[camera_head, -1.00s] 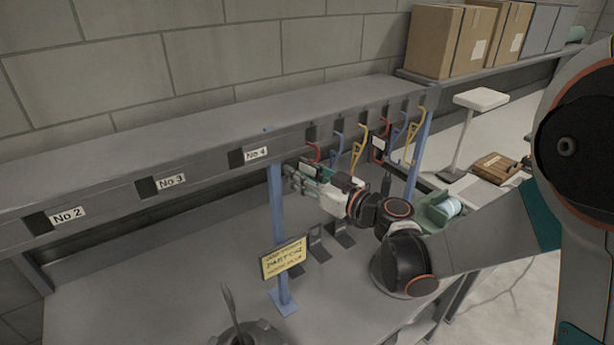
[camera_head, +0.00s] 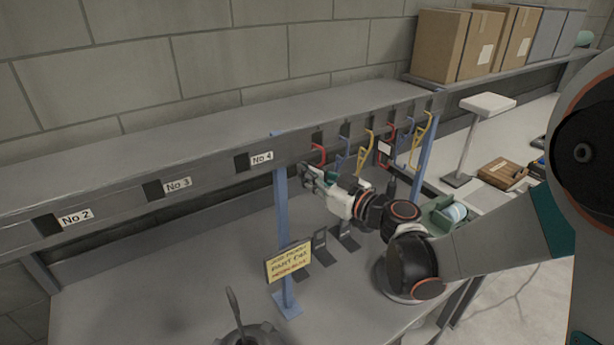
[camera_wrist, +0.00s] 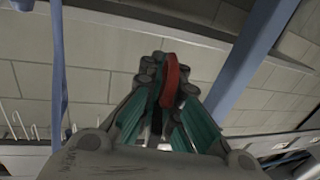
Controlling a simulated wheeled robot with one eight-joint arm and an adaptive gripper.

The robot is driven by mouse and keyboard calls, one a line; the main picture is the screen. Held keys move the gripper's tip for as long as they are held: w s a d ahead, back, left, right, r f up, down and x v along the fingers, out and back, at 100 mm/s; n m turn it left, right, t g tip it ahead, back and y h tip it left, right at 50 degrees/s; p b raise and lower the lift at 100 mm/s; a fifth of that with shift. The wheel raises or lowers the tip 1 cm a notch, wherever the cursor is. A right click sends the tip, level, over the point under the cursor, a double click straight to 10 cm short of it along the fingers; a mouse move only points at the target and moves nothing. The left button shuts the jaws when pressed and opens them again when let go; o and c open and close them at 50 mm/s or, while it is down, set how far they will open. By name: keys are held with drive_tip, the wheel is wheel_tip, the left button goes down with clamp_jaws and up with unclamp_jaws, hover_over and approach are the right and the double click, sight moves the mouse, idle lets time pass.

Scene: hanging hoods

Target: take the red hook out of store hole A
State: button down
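The red hook (camera_head: 319,156) hangs at the left end of the row on the rail, just right of the No 4 label. My gripper (camera_head: 309,172) is at its lower end, below the rail. In the wrist view, my gripper's fingers (camera_wrist: 166,88) come together on a red piece of the hook (camera_wrist: 170,78), which stands between the fingertips. The fingers hide the hook's lower part. Whether its upper end still sits in the hole cannot be made out. No label A is readable.
A blue hook (camera_head: 343,154), a yellow hook (camera_head: 361,152) and a second, tagged red hook (camera_head: 386,150) hang close to the right. Blue posts (camera_head: 283,225) stand either side. A yellow sign (camera_head: 289,262) stands in front. The bench at left is mostly clear.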

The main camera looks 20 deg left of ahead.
drive_tip(key=shift+w+d+r+p, duration=0.15)
drive_tip(key=shift+r+p, duration=0.35)
drive_tip(key=shift+r, duration=0.5)
drive_tip(key=shift+d, duration=0.1)
drive_tip(key=shift+s+d+b, duration=0.45)
drive_tip(key=shift+s+d, duration=0.75)
drive_tip(key=shift+d, duration=0.05)
drive_tip(key=s+a+v, duration=0.1)
drive_tip(key=s+v, duration=0.1)
drive_tip(key=v, duration=0.7)
drive_tip(key=shift+s+d+b, duration=0.2)
drive_tip(key=shift+d+b, duration=0.1)
drive_tip(key=shift+b, duration=0.15)
drive_tip(key=shift+r, duration=0.1)
